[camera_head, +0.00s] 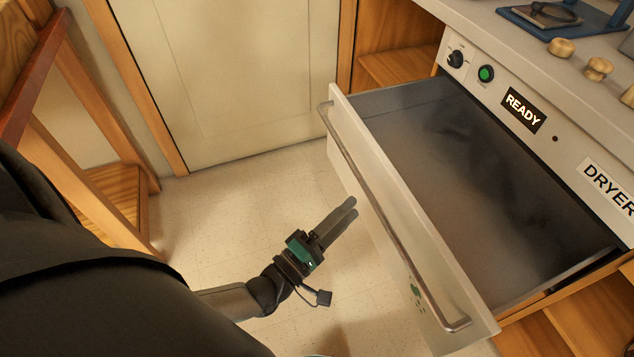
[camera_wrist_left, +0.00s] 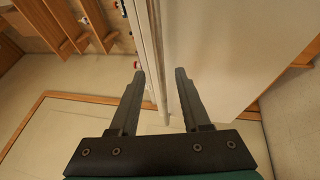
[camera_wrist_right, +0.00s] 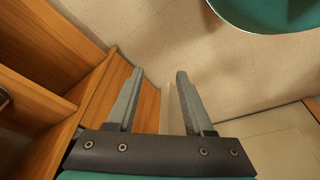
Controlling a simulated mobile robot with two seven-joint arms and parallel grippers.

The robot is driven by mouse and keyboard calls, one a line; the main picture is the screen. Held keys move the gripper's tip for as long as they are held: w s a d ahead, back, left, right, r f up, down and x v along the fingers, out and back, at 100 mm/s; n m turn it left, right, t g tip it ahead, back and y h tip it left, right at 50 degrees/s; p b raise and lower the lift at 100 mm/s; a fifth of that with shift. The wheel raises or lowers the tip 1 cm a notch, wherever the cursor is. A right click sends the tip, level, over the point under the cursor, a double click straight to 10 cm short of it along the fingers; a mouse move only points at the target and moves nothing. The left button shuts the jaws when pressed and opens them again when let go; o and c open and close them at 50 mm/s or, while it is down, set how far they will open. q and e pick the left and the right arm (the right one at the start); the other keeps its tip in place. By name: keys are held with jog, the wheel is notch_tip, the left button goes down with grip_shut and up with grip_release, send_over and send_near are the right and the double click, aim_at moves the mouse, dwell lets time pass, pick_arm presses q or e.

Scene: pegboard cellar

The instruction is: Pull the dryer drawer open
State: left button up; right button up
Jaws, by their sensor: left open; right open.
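The dryer drawer (camera_head: 352,135) is pulled far out from under the dryer panel (camera_head: 556,145), and its dark, empty-looking inside shows. A long metal bar handle (camera_head: 390,226) runs along its pale front. My left gripper (camera_head: 350,208) is open and empty in front of the drawer, its fingertips a little short of the bar in the head view. In the left wrist view the bar (camera_wrist_left: 156,60) appears between the fingers of my left gripper (camera_wrist_left: 160,78); I cannot tell the depth. My right gripper (camera_wrist_right: 160,76) is open and empty, seen only in its wrist view.
A lit READY sign (camera_head: 523,110), a green button (camera_head: 486,74) and a dark knob (camera_head: 455,59) are on the panel. A closed pale door (camera_head: 230,70) stands behind. Wooden shelving (camera_wrist_right: 45,60) is near my right gripper. Floor (camera_head: 225,215) left of the drawer is clear.

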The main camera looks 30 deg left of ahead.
pick_arm(q)
jog(key=v, duration=0.8)
jog(key=shift+s+p, duration=0.35)
jog(key=shift+p, duration=0.05)
pick_arm(e)
jog(key=shift+s+f, duration=0.3)
jog(key=shift+f, duration=0.2)
jog(key=shift+s+f, duration=0.25)
jog(key=shift+f, duration=0.25)
pick_arm(q)
jog(key=shift+a+f, duration=0.1)
